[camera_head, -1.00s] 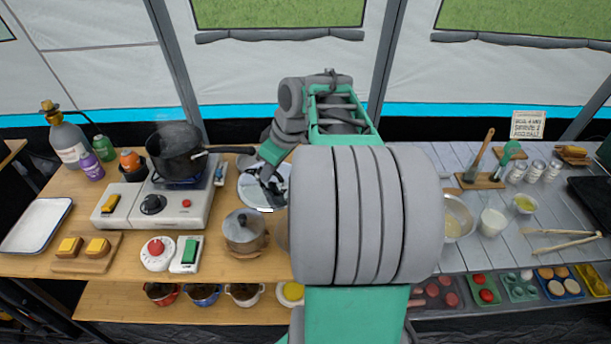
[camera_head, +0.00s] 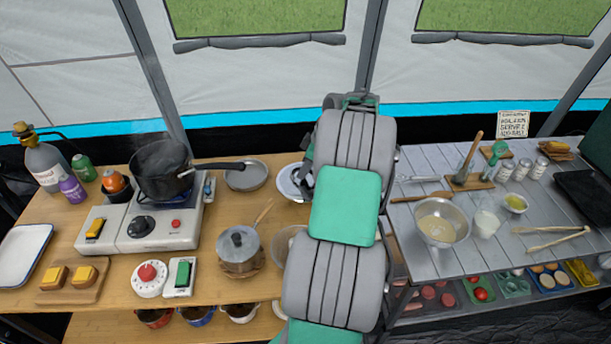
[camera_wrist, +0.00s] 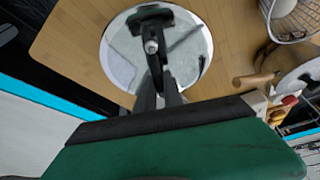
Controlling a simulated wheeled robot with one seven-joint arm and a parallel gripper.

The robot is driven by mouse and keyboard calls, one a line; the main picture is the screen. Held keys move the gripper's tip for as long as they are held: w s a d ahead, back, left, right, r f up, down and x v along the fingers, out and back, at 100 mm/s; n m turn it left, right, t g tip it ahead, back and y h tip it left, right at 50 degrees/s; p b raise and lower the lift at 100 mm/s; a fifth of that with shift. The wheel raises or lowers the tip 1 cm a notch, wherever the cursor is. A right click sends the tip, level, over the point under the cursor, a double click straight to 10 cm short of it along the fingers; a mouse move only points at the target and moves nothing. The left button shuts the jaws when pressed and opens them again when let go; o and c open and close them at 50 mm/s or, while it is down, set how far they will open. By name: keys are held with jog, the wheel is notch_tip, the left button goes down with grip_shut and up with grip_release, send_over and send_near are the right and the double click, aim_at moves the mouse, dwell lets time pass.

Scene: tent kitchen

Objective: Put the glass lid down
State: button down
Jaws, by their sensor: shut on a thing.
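The glass lid (camera_wrist: 118,62) is a round clear disc with a pale rim, seen in the wrist view over the wooden table. My gripper (camera_wrist: 157,62) is shut on its dark handle in the middle. In the head view the lid (camera_head: 288,186) shows to the right of the grey pan, partly covered by my arm. My fingertips are mostly hidden there. The lid looks about level; I cannot tell whether it touches the table.
A shallow grey pan (camera_head: 246,176) lies left of the lid. A black pot (camera_head: 163,172) stands on the stove (camera_head: 130,228). A small lidded pot (camera_head: 240,252) stands nearer the front. The grey slatted table (camera_head: 425,180) holds bowls and utensils to the right.

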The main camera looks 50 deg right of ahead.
aim_at(306, 178)
jog(key=shift+w+d+f, duration=0.4)
jog(key=shift+d+f, duration=0.2)
jog(key=shift+f, duration=0.2)
jog(key=shift+d+f+p, duration=0.2)
jog(key=shift+f+p, duration=0.35)
jog(key=shift+f, duration=1.15)
jog(key=shift+f, duration=0.1)
jog(key=c, duration=1.5)
grip_release()
jog(key=shift+f, duration=0.1)
jog(key=shift+o, duration=0.2)
jog(key=v, duration=1.2)
jog(key=shift+a+r+b, duration=0.1)
jog(key=shift+r+b, duration=0.1)
jog(key=shift+b, duration=0.15)
